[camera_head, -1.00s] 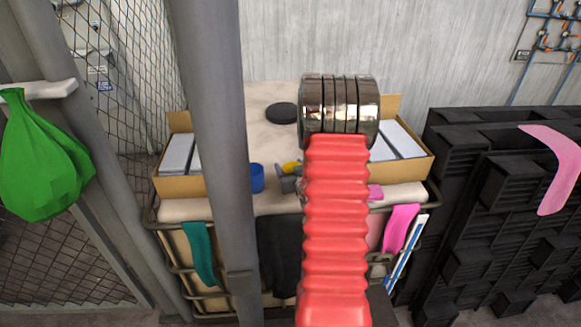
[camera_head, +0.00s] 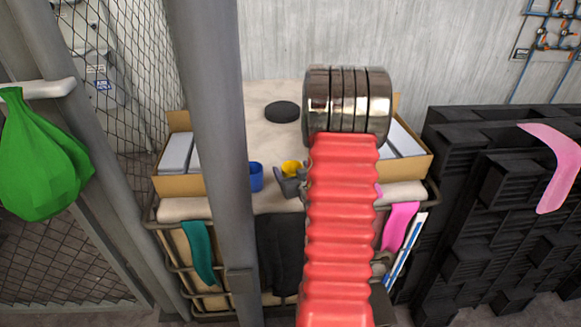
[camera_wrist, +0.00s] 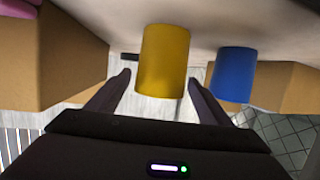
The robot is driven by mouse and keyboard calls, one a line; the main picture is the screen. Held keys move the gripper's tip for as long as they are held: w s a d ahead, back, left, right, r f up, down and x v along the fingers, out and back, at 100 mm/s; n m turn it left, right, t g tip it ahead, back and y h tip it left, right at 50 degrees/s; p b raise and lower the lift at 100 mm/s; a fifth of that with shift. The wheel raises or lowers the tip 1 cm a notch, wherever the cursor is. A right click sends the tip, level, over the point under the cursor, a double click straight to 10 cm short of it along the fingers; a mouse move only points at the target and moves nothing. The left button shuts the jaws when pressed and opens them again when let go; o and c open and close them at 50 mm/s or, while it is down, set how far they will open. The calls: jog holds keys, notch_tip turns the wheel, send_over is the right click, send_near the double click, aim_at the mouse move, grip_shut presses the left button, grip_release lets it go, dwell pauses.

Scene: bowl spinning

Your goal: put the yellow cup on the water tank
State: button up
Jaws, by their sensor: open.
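The yellow cup (camera_head: 291,167) stands on the pale tabletop, just right of a blue cup (camera_head: 256,177). My gripper (camera_head: 287,184) is small in the head view, on the near side of the yellow cup and partly in front of it. In the wrist view, the yellow cup (camera_wrist: 164,58) shows between the two dark fingers of my gripper (camera_wrist: 158,82), which are spread apart. A gap shows on both sides of the cup, and I cannot tell how deep it sits between the fingers. I cannot make out a water tank for certain.
The blue cup (camera_wrist: 233,75) is close beside the right finger in the wrist view. Cardboard boxes (camera_head: 181,184) stand at both table ends. A black disc (camera_head: 282,111) lies farther back. A grey post (camera_head: 205,130) crosses the left side. Table centre is mostly clear.

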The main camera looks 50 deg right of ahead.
jog(key=v, duration=0.8)
dwell(0.8)
